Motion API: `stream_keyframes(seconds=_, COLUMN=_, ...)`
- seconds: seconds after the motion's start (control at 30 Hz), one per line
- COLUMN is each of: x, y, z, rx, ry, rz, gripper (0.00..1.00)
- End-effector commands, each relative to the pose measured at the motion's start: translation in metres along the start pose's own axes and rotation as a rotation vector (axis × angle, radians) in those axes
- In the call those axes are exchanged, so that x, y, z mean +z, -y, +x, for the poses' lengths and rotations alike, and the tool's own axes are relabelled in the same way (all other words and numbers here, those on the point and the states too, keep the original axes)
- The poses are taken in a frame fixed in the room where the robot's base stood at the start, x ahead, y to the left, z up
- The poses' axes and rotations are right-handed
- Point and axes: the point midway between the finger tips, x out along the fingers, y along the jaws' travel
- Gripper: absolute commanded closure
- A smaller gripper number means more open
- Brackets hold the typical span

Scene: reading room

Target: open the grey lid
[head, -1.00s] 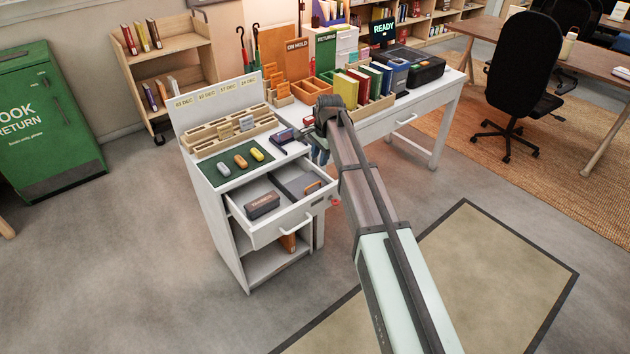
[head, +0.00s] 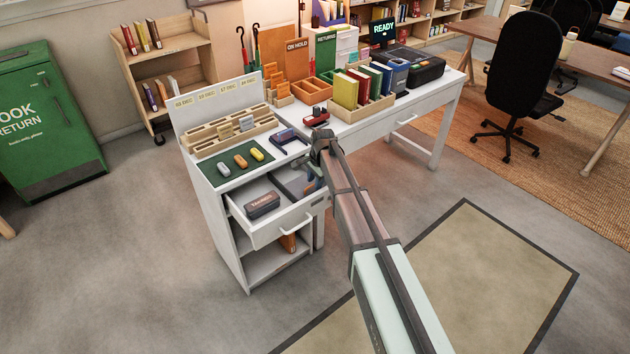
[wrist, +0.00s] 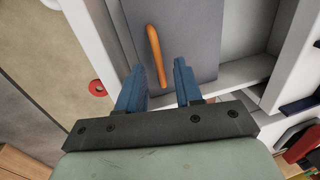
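The grey lid (head: 286,180) lies flat in the right part of the open drawer, and looks closed. In the wrist view the lid (wrist: 195,35) fills the upper middle, with an orange bar handle (wrist: 154,45) along its left side. My gripper (wrist: 158,66) is open, with blue fingers. The handle's near end shows between the fingers; I cannot tell how far below them it is.
The drawer (head: 287,225) is pulled out from a white cabinet. A dark case (head: 262,205) lies in its left part. A green mat (head: 222,168) with several small coloured pieces is on the cabinet top. A red stapler-like object (head: 316,117) stands on the desk behind my gripper.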

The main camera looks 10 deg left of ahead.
Motion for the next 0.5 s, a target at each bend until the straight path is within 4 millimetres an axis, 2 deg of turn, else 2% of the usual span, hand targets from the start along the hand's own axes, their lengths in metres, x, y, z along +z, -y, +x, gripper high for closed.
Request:
stream_keyframes(seconds=0.3, x=0.0001, y=0.0001, z=0.0016, rx=0.0, ry=0.0, rz=0.0, gripper=0.65)
stream_keyframes(seconds=0.5, x=0.0001, y=0.0, z=0.0014, rx=0.0, ry=0.0, rz=0.0, gripper=0.84)
